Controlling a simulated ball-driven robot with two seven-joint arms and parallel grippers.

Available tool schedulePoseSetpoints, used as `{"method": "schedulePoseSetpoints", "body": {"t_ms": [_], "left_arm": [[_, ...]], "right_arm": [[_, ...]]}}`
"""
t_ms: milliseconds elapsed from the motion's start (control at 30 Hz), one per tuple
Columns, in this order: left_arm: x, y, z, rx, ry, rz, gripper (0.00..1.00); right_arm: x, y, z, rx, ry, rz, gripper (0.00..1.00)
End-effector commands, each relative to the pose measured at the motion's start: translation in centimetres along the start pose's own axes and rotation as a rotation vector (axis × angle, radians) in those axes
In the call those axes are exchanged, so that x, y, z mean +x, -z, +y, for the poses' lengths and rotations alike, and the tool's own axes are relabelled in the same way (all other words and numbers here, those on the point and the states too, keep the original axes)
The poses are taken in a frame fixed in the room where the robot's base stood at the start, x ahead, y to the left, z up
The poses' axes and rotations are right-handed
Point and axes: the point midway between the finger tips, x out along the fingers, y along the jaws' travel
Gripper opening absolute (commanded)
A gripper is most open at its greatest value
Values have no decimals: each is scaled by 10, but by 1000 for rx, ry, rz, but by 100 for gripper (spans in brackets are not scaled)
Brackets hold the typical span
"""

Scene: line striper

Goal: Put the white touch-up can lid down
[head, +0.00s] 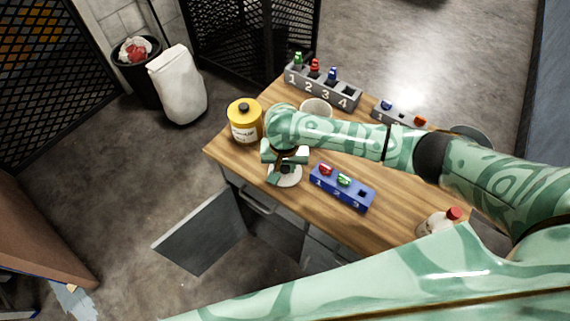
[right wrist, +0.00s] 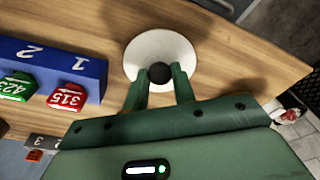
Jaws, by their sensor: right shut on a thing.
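The white touch-up can lid (head: 285,178) is a round white disc with a black knob, near the table's left front edge. My right gripper (head: 283,163) is over it. In the right wrist view, the fingers (right wrist: 160,84) are shut on the lid's black knob, and the white disc (right wrist: 160,48) shows beyond them. A shadow lies on the wood beside the lid; I cannot tell whether the lid touches the table. A white round container (head: 316,106) stands behind my right forearm, partly hidden. My left gripper is not in view.
A yellow jar (head: 244,122) stands left of my gripper. A blue numbered block (head: 342,188) with red and green pieces sits right of the lid. A grey numbered block (head: 321,87) is at the back. A red-capped bottle (head: 438,222) stands at the right front. A cabinet door (head: 203,237) hangs open below.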

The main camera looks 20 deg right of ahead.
Motion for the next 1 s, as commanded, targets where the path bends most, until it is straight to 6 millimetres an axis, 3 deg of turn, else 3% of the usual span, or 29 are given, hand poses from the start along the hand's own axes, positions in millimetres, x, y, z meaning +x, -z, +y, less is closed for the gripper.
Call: {"method": "schedulePoseSetpoints", "body": {"t_ms": [33,67,100,133,467,567,800,1000], "left_arm": [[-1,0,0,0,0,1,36],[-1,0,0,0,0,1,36],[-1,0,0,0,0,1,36],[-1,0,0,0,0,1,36],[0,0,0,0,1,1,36],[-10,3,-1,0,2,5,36],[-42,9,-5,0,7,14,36],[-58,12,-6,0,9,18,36]], "right_arm": [[1,-1,0,0,-1,-1,4],[1,0,0,0,-1,-1,31],[1,0,0,0,0,-1,42],[1,0,0,0,0,-1,48],[-2,0,0,0,1,1,48],[-19,1,0,-1,1,2,48],[-78,2,0,-1,2,3,48],[-112,1,-1,1,2,0,48]]}}
